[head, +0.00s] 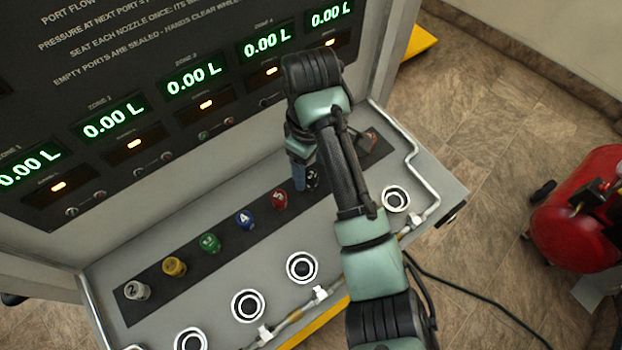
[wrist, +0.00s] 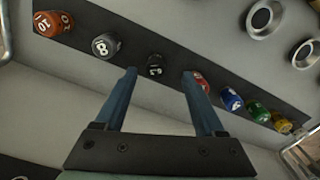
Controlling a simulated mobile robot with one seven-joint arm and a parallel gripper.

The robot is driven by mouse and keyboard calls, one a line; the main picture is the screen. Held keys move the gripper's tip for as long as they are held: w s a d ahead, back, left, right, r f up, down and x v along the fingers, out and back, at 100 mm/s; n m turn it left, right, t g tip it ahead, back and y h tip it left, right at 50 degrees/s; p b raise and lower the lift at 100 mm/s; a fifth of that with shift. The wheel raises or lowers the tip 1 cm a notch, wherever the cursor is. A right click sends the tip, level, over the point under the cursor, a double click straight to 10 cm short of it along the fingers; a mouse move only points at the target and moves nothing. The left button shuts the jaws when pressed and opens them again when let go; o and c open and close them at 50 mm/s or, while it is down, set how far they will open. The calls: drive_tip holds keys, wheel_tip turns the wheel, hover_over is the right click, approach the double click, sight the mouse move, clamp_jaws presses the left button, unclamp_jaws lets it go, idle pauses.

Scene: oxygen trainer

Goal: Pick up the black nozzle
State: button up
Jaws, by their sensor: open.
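The black nozzle (wrist: 155,65) with a white marking stands in the strip's row, between a dark grey nozzle (wrist: 105,45) and a red one (wrist: 197,80). In the head view the black nozzle (head: 313,180) is partly hidden behind my gripper (head: 299,179). My gripper (wrist: 158,73) is open and empty. In the wrist view its two blue fingers point toward the row, and the black nozzle appears between and just past their tips. I cannot tell the exact gap in depth.
Blue (head: 245,220), green (head: 210,243), yellow (head: 174,267) and pale grey (head: 137,290) nozzles stand leftward in the row. An orange nozzle (wrist: 55,22) stands at the other end. Open ring ports (head: 302,267) line the front. The display panel (head: 150,80) rises behind.

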sight(312, 175)
drive_tip(key=shift+w+d+f+p, duration=0.15)
drive_tip(key=shift+f+p, duration=0.25)
drive_tip(key=shift+f, duration=0.95)
drive_tip(key=shift+w+a+f+p, duration=0.1)
drive_tip(key=shift+f+p, duration=0.3)
drive_tip(key=shift+f, duration=0.9)
clamp_jaws()
